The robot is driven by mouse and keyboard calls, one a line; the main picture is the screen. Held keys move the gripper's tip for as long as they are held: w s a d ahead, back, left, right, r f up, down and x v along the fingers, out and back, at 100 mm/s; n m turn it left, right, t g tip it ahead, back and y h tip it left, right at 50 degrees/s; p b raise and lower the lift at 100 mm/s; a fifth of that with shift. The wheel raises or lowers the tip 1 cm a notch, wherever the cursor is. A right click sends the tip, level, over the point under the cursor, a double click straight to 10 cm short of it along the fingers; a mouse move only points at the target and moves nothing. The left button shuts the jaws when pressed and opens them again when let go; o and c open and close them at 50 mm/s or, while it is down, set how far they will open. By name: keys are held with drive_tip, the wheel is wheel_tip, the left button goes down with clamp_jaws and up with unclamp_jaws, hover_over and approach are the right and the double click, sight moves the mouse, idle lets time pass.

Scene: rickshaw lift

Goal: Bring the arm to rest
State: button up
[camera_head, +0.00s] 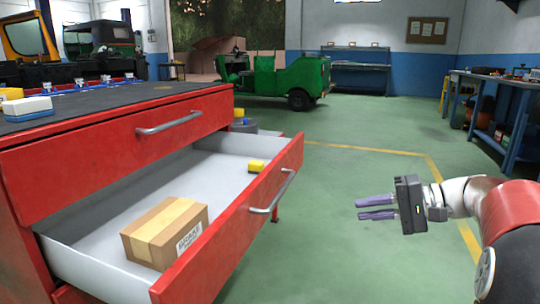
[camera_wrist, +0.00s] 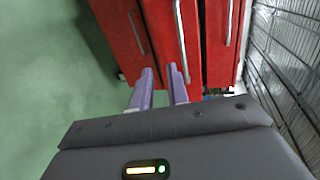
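My gripper (camera_head: 358,208) is held in free air over the green floor, right of the red cabinet. Its two purple fingers point left in the head view and stand apart with nothing between them. In the wrist view the gripper (camera_wrist: 163,72) also shows its two fingers with a gap and the red cabinet beyond. My arm reaches in from the right edge of the head view, bent at the wrist.
A green rickshaw (camera_head: 285,78) stands at the back. A blue workbench (camera_head: 515,115) is at right. Floor between is clear.

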drive_tip(key=s+a+f+n+g+h+p, duration=0.1)
drive_tip(key=s+a+g+h+p, duration=0.1)
drive_tip(key=s+a+h+p, duration=0.75)
drive_tip(key=s+d+f+n+t+h, duration=0.1)
drive_tip(key=s+d+n+t+h, duration=0.1)
drive_tip(key=s, duration=1.1)
drive_tip(key=shift+d+f+n+t+h, duration=0.4)
drive_tip(key=shift+d+n+h, duration=0.1)
drive_tip(key=shift+d+h, duration=0.6)
